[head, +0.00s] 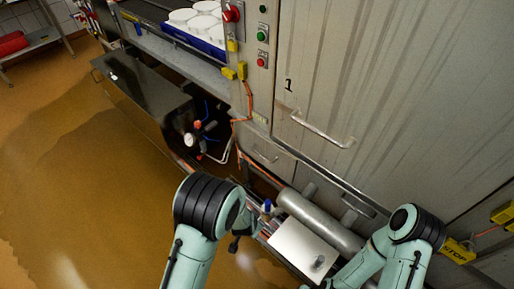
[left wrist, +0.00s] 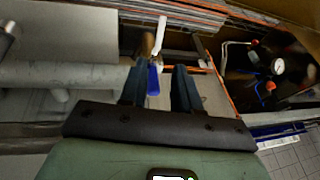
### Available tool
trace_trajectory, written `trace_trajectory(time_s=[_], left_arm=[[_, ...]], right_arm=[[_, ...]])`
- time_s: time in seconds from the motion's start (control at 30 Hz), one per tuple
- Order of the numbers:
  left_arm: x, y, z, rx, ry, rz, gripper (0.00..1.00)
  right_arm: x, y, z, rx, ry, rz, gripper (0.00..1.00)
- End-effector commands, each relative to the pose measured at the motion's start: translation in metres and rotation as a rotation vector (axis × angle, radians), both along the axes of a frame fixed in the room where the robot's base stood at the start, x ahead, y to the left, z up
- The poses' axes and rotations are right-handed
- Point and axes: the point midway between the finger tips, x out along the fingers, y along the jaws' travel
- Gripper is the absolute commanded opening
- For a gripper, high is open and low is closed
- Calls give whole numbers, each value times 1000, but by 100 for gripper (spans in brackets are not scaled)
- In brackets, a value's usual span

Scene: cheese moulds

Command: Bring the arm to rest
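My left arm (head: 205,210) comes up from the bottom of the head view, bent over the low front of the machine. In the left wrist view my left gripper (left wrist: 159,68) has its two dark fingers apart. A blue-handled tool (left wrist: 153,80) with a white upper part shows between the fingers; the right finger stands clear of it, and I cannot tell whether the left one touches it. My right arm (head: 410,228) is bent at the lower right of the head view. Its gripper is out of sight.
A steel cabinet (head: 390,80) with a handle fills the right. A grey cylinder (head: 320,220) and a metal box (head: 302,247) lie low before it. A pressure gauge (head: 190,140) and hoses sit left of them. White moulds (head: 205,22) stand above. The brown floor (head: 70,170) is open at left.

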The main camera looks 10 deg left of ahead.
Motion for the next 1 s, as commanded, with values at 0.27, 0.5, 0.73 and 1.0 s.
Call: trace_trajectory(time_s=[0.27, 0.5, 0.73, 1.0], left_arm=[[-13, 13, -15, -12, 43, 49, 32], [-106, 62, -83, -135, 286, 361, 32], [-195, 66, -109, -318, 500, 696, 32], [-227, 56, -108, -424, 588, 859, 32]], right_arm=[[0, 0, 0, 0, 0, 0, 0], [0, 0, 0, 0, 0, 0, 0], [0, 0, 0, 0, 0, 0, 0], [0, 0, 0, 0, 0, 0, 0]])
